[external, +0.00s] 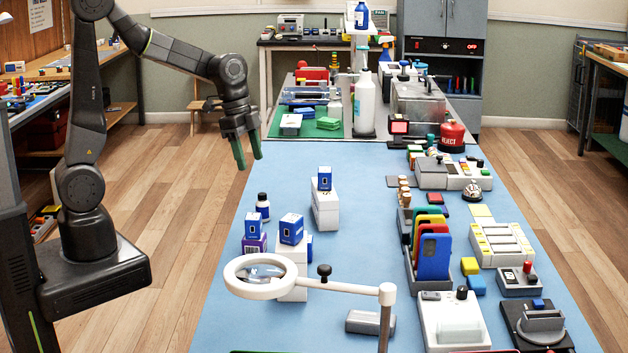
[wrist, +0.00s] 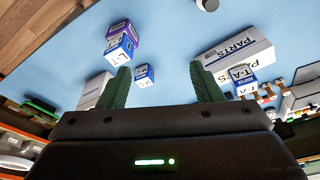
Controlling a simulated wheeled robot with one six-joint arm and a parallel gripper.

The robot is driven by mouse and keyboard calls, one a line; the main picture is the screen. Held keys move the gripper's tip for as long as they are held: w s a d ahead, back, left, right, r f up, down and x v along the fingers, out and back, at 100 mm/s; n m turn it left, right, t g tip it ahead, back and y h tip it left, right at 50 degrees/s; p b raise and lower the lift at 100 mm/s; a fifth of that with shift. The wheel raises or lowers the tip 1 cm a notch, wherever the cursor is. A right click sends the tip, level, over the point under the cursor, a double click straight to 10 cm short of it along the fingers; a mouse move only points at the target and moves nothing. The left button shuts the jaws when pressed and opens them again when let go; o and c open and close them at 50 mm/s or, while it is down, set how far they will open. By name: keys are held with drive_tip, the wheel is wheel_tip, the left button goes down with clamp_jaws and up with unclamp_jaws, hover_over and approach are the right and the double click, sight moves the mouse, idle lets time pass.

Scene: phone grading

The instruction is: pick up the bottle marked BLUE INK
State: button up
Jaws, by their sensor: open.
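A small dark bottle with a dark cap and a pale band (external: 263,208) stands upright at the left edge of the blue mat in the external view. Its marking is too small to read, so I cannot confirm it says BLUE INK. My gripper (external: 247,154) hangs in the air left of the mat, beyond and well above that bottle, with its green fingers pointing down. In the wrist view my gripper (wrist: 165,84) is open, with nothing between its fingers. I cannot make out the bottle for certain in the wrist view.
Blue-and-white boxes (external: 291,229) stand near the bottle, one on a purple box (external: 254,244). A white carton with a small box on it (external: 325,212) is to the right. A magnifier ring (external: 246,288) is nearer the camera. The mat's middle (external: 368,215) is clear.

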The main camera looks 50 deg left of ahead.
drive_tip(key=w+a+n+t+y, duration=0.1)
drive_tip(key=w+a+n+t, duration=0.2)
drive_tip(key=a+n, duration=0.5)
drive_tip(key=n, duration=0.2)
approach(261, 194)
drive_tip(key=x, duration=0.6)
drive_tip(key=shift+s+d+f, duration=0.1)
drive_tip(key=shift+f, duration=0.35)
drive_tip(key=shift+w+x, duration=0.2)
drive_tip(key=shift+x, duration=2.85)
drive_tip(key=shift+r, duration=0.1)
drive_tip(key=c, duration=1.1)
